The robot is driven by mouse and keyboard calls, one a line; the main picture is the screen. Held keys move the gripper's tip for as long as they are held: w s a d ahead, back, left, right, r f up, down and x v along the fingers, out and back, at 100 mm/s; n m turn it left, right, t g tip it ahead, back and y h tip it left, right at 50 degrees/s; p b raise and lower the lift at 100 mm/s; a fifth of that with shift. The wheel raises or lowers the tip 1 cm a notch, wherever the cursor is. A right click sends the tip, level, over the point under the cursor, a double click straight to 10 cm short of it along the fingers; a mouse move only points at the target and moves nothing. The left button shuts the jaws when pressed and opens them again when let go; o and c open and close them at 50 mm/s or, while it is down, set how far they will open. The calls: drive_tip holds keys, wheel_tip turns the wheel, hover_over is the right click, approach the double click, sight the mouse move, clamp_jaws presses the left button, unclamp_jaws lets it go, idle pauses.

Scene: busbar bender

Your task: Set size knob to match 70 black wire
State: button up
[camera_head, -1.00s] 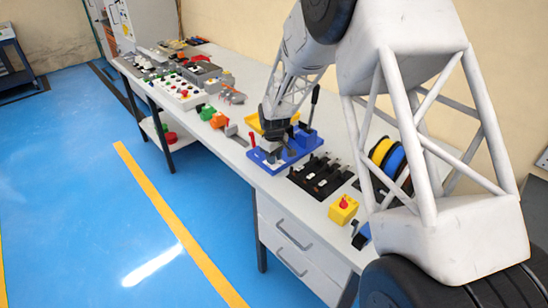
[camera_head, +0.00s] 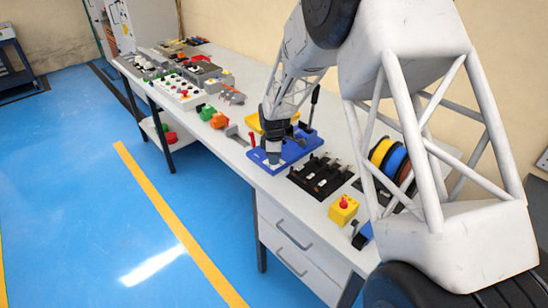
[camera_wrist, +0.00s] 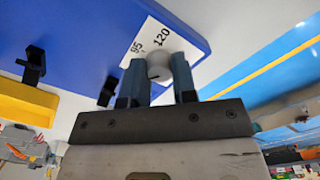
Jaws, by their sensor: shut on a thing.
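The blue bender base (camera_head: 307,143) stands on the workbench, with a black upright lever (camera_head: 314,105) and a yellow part (camera_head: 254,122) at the back. In the wrist view, the blue base (camera_wrist: 80,30) fills the upper left. A white label (camera_wrist: 152,40) on it reads 95 and 120; no 70 is readable. The light grey round size knob (camera_wrist: 180,72) is between the fingers of my gripper (camera_wrist: 159,80), which is shut on it. The knob has a dark mark on its face. In the head view, my gripper (camera_head: 273,158) is at the base's front left corner.
A black tray (camera_head: 320,177) with several dark handles lies right of the bender. A yellow box with a red knob (camera_head: 343,209) is near the front edge. Coloured wire spools (camera_head: 390,157) sit behind my arm. Orange, green and grey parts (camera_head: 218,119) stand to the left.

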idle(0.4)
drive_tip(key=o, duration=0.9)
drive_tip(key=shift+r, duration=3.95)
